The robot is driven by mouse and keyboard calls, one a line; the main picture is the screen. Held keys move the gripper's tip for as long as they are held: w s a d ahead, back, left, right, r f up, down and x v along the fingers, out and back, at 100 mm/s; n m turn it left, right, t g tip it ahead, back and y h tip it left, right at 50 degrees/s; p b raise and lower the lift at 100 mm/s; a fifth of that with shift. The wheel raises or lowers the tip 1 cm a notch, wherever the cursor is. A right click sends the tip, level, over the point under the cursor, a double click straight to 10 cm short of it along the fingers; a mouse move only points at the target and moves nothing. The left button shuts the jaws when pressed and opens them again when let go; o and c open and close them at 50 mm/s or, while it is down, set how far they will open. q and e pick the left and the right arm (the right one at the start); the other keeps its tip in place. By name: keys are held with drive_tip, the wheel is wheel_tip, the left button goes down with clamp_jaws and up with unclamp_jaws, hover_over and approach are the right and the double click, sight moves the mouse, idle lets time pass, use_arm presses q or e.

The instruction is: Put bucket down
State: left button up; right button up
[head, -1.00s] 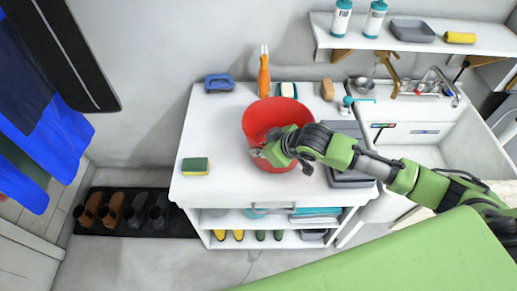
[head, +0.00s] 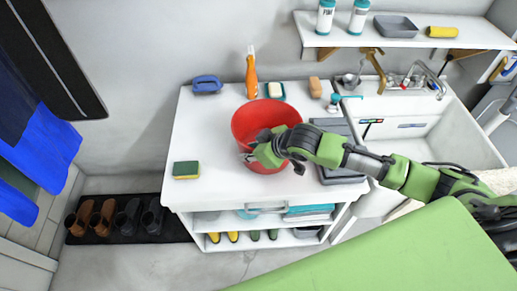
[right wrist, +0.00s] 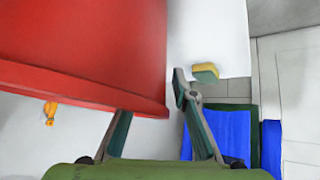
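My right gripper (head: 247,157) is at the bucket's near side. In the right wrist view the bucket (right wrist: 90,45) fills the upper left as a large red wall. There the fingers of my right gripper (right wrist: 152,95) are spread apart. One fingertip is partly hidden behind the bucket's edge; the other is clear of it on the right. My left gripper is not in view.
A green-yellow sponge (head: 186,170) lies left of the bucket. A grey tray (head: 340,174) lies to the right, before the sink (head: 415,135). The cabinet top's left part is mostly clear.

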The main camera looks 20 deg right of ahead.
drive_tip(key=v, duration=1.1)
drive_tip(key=shift+s+b, duration=0.15)
drive_tip(key=shift+b, duration=0.15)
